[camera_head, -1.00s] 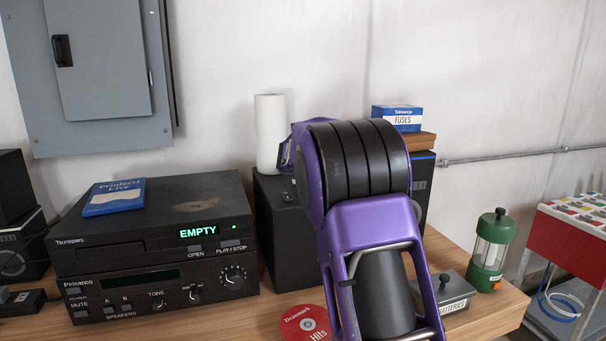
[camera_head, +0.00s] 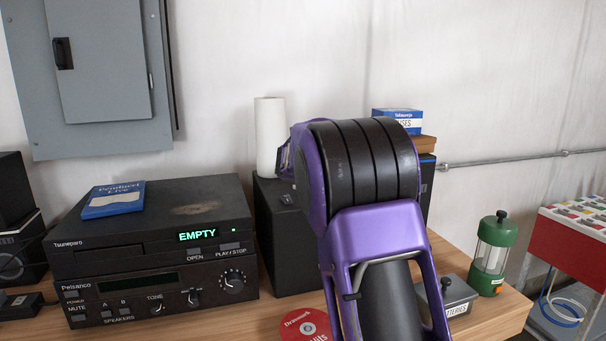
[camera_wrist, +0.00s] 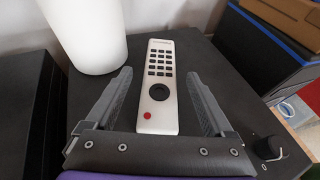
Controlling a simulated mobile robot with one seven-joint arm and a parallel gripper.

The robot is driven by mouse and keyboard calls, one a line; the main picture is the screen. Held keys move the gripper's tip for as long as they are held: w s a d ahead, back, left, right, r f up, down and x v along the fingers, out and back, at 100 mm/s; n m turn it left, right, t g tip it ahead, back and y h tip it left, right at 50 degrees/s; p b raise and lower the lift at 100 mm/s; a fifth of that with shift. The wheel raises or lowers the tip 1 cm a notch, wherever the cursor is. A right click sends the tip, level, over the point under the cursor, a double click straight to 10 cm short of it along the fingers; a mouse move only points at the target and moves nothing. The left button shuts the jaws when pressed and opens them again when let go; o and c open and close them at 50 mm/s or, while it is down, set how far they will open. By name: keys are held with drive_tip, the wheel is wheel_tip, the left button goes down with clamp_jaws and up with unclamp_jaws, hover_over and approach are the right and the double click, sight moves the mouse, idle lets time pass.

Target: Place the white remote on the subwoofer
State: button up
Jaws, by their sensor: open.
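The white remote (camera_wrist: 160,98) shows in the wrist view, with black buttons and one red button. It lies on the black top of a box-shaped speaker cabinet, which looks like the subwoofer (camera_wrist: 235,75). My gripper (camera_wrist: 158,88) is open, one finger on each side of the remote, with gaps between the fingers and it. In the head view the subwoofer (camera_head: 278,250) stands right of the stereo units. There my purple arm hides the remote and my fingers.
A white cylinder (camera_head: 270,136) stands on the subwoofer's top, close to the left finger (camera_wrist: 85,35). A small black knob (camera_wrist: 268,147) is at the right. Stacked stereo units (camera_head: 150,240) are on the left. A green lantern (camera_head: 491,255) and a batteries box (camera_head: 450,297) are on the right.

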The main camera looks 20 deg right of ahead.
drive_tip(key=v, duration=1)
drive_tip(key=shift+r, duration=0.1)
